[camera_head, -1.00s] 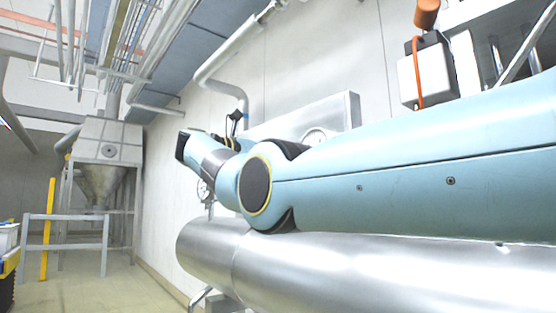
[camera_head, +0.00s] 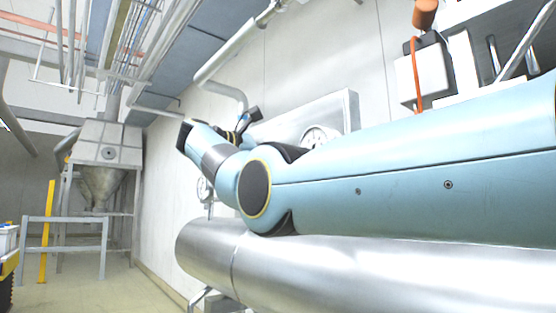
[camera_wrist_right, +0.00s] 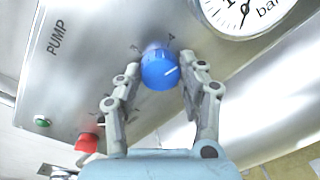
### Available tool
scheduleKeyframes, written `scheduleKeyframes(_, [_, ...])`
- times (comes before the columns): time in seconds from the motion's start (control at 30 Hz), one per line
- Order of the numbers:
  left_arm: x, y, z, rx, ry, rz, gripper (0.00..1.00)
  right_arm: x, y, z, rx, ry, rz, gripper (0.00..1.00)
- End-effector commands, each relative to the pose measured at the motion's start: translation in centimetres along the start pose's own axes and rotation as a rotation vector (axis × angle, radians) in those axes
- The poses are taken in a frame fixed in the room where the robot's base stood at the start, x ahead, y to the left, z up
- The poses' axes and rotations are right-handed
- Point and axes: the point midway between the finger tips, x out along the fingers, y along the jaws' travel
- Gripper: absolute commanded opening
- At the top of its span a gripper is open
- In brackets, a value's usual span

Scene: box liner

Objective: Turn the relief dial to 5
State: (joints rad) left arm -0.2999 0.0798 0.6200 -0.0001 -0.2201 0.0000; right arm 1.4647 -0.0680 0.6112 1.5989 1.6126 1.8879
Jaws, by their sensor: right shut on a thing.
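The relief dial (camera_wrist_right: 158,70) is a round blue knob with a white pointer line on a metal panel (camera_wrist_right: 85,75). It shows in the right wrist view, with its pointer towards the right and slightly up. Printed numbers 3 and 4 show around its top; other marks are partly hidden by the fingers. My right gripper (camera_wrist_right: 163,74) has one finger on each side of the dial and is shut on it. In the head view my right arm hides the dial and the fingers. My left gripper is not in view.
A white pressure gauge (camera_wrist_right: 245,12) sits right of the dial, and also shows in the head view (camera_head: 316,137). A red button (camera_wrist_right: 87,142) and green button (camera_wrist_right: 42,121) are at lower left. A thick metal pipe (camera_head: 380,270) runs below my arm.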

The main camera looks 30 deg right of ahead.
Motion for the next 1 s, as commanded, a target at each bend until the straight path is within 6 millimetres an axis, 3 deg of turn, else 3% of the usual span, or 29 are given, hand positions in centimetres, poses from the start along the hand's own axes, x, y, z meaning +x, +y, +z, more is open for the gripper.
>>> scheduleKeyframes(0.5, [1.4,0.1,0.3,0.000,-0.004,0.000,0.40,-0.1,-0.4,-0.5,0.422,0.031,0.001,0.08])
scheduleKeyframes(1.0, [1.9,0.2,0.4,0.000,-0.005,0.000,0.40,-0.1,-0.4,-0.3,0.580,0.040,0.003,0.08])
